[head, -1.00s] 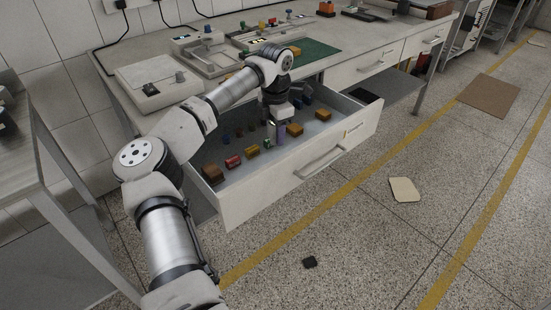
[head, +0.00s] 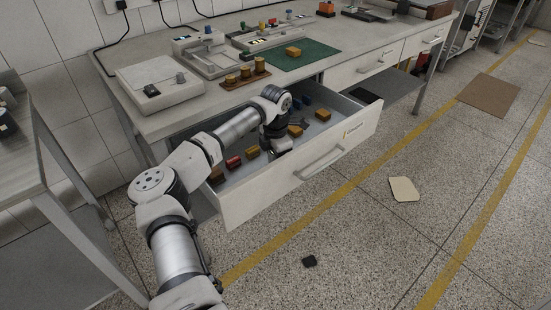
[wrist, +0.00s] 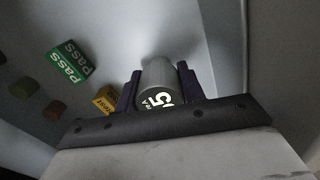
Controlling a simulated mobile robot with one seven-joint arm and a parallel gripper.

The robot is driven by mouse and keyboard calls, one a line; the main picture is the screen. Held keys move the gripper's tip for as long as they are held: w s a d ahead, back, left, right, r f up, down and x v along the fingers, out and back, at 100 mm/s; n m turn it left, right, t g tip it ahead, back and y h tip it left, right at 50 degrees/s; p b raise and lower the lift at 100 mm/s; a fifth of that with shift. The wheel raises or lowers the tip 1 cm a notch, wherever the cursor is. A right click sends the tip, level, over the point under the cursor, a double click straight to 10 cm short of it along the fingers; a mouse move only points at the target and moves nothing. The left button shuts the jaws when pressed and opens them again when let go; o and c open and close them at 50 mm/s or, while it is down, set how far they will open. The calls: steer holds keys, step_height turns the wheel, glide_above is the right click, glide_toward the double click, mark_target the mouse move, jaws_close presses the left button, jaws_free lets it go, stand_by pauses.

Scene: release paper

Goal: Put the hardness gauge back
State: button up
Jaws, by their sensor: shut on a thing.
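My gripper (head: 278,148) is low inside the open drawer (head: 300,183), its fingers hidden from the head view. In the wrist view, the dark fingers of my gripper (wrist: 159,75) are shut on a grey cylinder with white print (wrist: 157,98), one finger at each side. The print is only partly readable, and I cannot tell for sure that it is the hardness gauge. The cylinder's far end is over the pale drawer floor; I cannot tell whether it touches it.
In the wrist view, a green PASS box (wrist: 68,64), a yellow box (wrist: 106,98) and small dark pieces lie left of the cylinder. Red (head: 233,162) and orange (head: 295,130) blocks lie in the drawer. Brass weights (head: 246,73) and a green mat (head: 310,57) are on the bench.

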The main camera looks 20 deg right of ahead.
steer(key=shift+f, duration=0.2)
steer(key=o, duration=1.2)
steer(key=shift+r, duration=0.1)
step_height(320, 180, up, 12)
steer(key=shift+f+b, duration=0.2)
steer(key=shift+b, duration=0.45)
steer(key=shift+r, duration=0.35)
